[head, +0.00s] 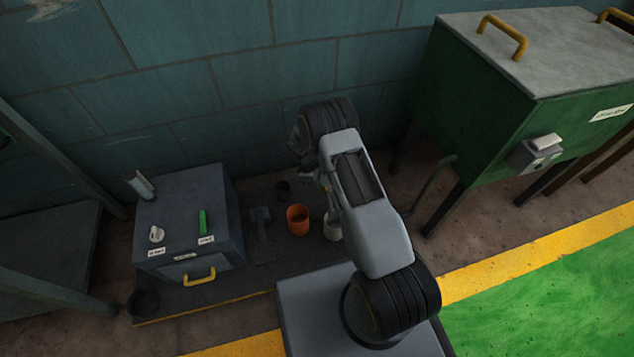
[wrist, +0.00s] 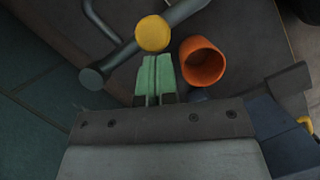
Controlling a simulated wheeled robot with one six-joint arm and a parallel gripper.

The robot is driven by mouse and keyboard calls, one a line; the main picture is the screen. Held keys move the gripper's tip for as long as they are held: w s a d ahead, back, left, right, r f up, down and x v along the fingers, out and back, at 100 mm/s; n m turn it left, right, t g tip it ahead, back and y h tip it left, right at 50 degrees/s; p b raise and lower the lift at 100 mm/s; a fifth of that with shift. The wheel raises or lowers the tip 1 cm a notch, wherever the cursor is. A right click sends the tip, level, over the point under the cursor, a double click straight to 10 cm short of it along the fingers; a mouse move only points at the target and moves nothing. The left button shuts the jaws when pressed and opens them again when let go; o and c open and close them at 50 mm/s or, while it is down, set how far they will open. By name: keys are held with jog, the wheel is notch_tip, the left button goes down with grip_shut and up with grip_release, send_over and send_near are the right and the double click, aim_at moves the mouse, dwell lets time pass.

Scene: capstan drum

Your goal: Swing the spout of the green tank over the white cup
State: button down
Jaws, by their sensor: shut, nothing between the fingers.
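The green tank (head: 490,110) stands on legs at the right of the head view. A dark bent pipe (head: 432,185) runs from beside it down behind my arm. The white cup (head: 333,229) stands on the floor mat, partly hidden by my arm. In the wrist view, grey pipes (wrist: 135,47) cross ahead of my fingers, with a round yellow end (wrist: 152,33) beside them; I cannot tell whether these are the spout. My gripper (wrist: 155,62) is shut and empty, its green fingertips just short of the yellow end.
An orange cup (head: 298,219) stands left of the white cup, and right of my fingertips in the wrist view (wrist: 203,62). A grey cabinet (head: 190,222) stands left; the tiled wall is close behind. Green floor at lower right is clear.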

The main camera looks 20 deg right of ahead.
jog(key=shift+s+d+n+t+p, duration=0.3)
jog(key=shift+d+n+p, duration=0.1)
jog(key=shift+d+n, duration=0.25)
jog(key=w+a+r+p, duration=0.3)
jog(key=a+r, duration=0.3)
jog(key=r, duration=0.3)
jog(key=shift+w+a+r, duration=0.25)
jog(key=shift+a+r, duration=0.1)
